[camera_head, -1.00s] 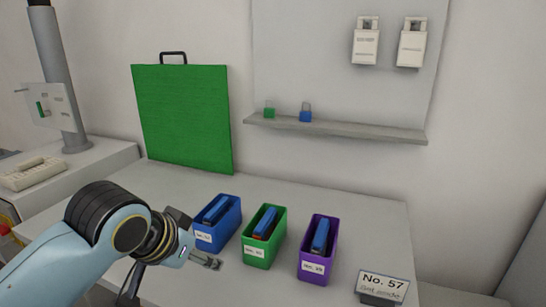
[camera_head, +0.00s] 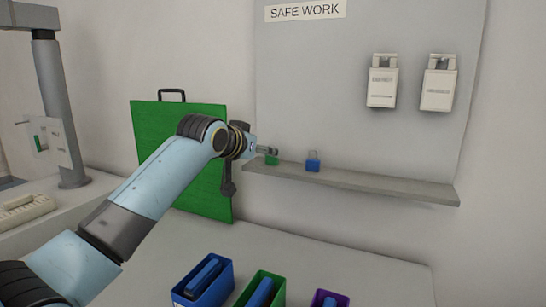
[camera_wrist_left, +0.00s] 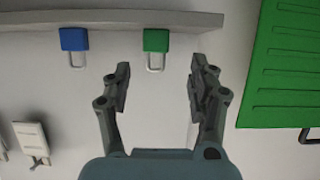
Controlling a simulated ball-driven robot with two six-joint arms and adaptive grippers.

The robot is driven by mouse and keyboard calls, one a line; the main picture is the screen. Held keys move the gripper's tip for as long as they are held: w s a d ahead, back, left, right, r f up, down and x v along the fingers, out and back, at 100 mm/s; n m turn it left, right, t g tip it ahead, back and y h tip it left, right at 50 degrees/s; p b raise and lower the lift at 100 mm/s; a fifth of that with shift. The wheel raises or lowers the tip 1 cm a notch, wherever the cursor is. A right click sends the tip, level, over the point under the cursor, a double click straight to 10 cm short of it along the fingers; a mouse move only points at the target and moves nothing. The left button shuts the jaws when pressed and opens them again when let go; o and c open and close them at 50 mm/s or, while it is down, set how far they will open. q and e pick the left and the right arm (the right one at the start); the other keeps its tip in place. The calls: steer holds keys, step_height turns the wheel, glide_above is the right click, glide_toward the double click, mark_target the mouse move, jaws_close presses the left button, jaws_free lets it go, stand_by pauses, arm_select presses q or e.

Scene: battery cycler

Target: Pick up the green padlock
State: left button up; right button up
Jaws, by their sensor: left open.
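The green padlock (camera_head: 272,160) stands on the left end of the wall shelf (camera_head: 360,184). In the left wrist view, which is upside down, the green padlock (camera_wrist_left: 156,40) lies just beyond my open fingers, between their lines and nearer the left finger. My left gripper (camera_head: 267,150) is at the shelf's left end, close to the green padlock and partly over it in the head view. The gripper's fingers (camera_wrist_left: 161,64) are spread with nothing between them. My right gripper is not in view.
A blue padlock (camera_head: 313,161) stands just right of the green one. A green board (camera_head: 150,130) with a handle leans on the wall behind my arm. Blue, green and purple bins (camera_head: 215,290) stand on the table below. The shelf's right part is empty.

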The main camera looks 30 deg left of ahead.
mark_target(270, 166)
arm_select(q)
steer(key=x, duration=0.3)
steer(key=p+x, duration=0.1)
steer(key=x, duration=0.1)
steer(key=shift+d, duration=0.35)
steer(key=shift+w+f, duration=0.3)
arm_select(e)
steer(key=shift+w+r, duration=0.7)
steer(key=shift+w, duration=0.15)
arm_select(q)
steer(key=shift+s, duration=0.1)
steer(key=shift+c, duration=0.2)
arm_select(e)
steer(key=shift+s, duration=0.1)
arm_select(q)
steer(key=shift+c, duration=1)
steer(key=c, duration=0.9)
jaws_close()
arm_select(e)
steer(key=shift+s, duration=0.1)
arm_select(q)
steer(key=shift+r, duration=0.15)
